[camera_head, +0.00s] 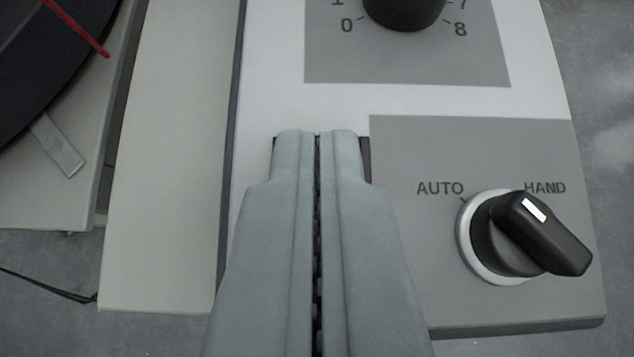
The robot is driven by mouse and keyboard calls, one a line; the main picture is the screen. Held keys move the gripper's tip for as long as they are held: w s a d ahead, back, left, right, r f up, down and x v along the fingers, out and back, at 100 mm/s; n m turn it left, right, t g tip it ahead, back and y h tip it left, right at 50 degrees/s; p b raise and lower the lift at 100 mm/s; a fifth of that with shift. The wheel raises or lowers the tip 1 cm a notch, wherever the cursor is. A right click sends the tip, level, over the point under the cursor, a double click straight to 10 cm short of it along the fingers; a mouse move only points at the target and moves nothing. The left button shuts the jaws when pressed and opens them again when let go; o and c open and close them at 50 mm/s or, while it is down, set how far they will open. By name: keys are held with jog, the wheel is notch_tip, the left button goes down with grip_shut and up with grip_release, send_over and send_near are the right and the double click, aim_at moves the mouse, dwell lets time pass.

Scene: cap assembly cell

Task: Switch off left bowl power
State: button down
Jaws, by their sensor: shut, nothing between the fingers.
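My gripper (318,136) is shut and empty, its two grey fingers side by side. It is over the left part of a light control box (270,105). The fingertips cover most of a dark part (365,158), perhaps a switch; only its edges show on both sides of the fingers. I cannot tell its position or whether the fingers touch it. Part of the dark round bowl (45,65) shows at the upper left, beside the box.
A black selector knob (540,232) marked AUTO and HAND sits at the lower right, its white mark towards HAND. A numbered black dial (405,8) is cut off at the top. A red rod (78,27) and a metal tab (58,147) are by the bowl. Grey surface (480,345) is bare in front.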

jog(key=shift+w+r, duration=0.15)
jog(key=shift+w, duration=0.5)
jog(key=shift+w+r, duration=0.1)
jog(key=shift+r, duration=0.4)
notch_tip(320, 180, up, 4)
jog(key=shift+f, duration=0.1)
jog(key=w+r+v, duration=0.1)
jog(key=v, duration=0.8)
jog(key=shift+r, duration=0.3)
jog(key=shift+w, duration=0.1)
